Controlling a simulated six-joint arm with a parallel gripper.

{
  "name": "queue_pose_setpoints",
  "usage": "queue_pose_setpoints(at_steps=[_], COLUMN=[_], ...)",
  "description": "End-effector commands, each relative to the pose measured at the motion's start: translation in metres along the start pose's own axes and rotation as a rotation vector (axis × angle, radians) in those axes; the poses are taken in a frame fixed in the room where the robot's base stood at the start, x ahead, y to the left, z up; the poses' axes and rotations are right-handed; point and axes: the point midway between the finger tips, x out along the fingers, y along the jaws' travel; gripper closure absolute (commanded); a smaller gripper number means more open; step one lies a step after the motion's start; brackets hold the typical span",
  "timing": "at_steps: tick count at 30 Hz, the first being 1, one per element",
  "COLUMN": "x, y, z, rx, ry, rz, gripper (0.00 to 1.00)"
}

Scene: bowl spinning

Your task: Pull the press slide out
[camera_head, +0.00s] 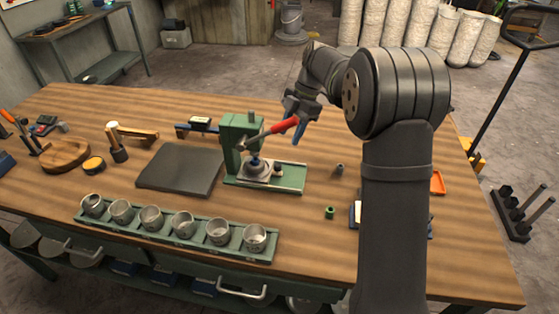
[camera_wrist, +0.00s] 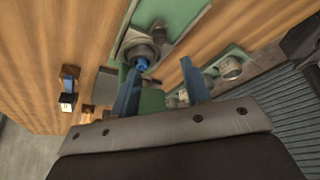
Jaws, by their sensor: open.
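The green press (camera_head: 240,140) stands on the bench, with a red-handled lever (camera_head: 283,126) reaching right. Its slide (camera_head: 258,172) is a pale metal piece on the green base (camera_head: 292,182), under the blue-tipped ram (camera_head: 256,160). A small metal knob (camera_head: 278,171) stands just right of it. In the wrist view the metal slide (camera_wrist: 140,50) and blue ram tip (camera_wrist: 142,64) show beyond the left finger. My gripper (camera_head: 292,134) is open above the base's right side, close to the lever handle. It also shows in the wrist view (camera_wrist: 160,68), with nothing seen between its fingertips.
A green rack (camera_head: 165,233) of metal cups lies in front. A dark plate (camera_head: 180,170) lies left of the press. A small green cylinder (camera_head: 330,212) and a grey one (camera_head: 339,169) stand to the right. A mallet (camera_head: 117,143) is further left.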

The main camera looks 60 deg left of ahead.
Motion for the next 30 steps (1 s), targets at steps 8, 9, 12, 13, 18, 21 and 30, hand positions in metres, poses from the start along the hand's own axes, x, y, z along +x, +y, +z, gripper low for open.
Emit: queue_pose_setpoints(at_steps=[8,9,12,13,18,21,30], x=[0.061,0.069,0.084,0.087,0.101,0.103,0.103], y=[-0.001,-0.001,0.000,0.000,0.000,0.000,0.000], z=[0.000,0.000,0.000,0.000,0.000,0.000,0.000], rx=[0.000,0.000,0.000,0.000,0.001,0.001,0.001], ry=[0.002,0.002,0.001,0.002,0.001,0.000,0.000], rz=[-0.004,-0.003,-0.001,-0.002,-0.001,0.000,0.000], gripper=[0.57,0.57,0.57,0.57,0.57,0.57,0.73])
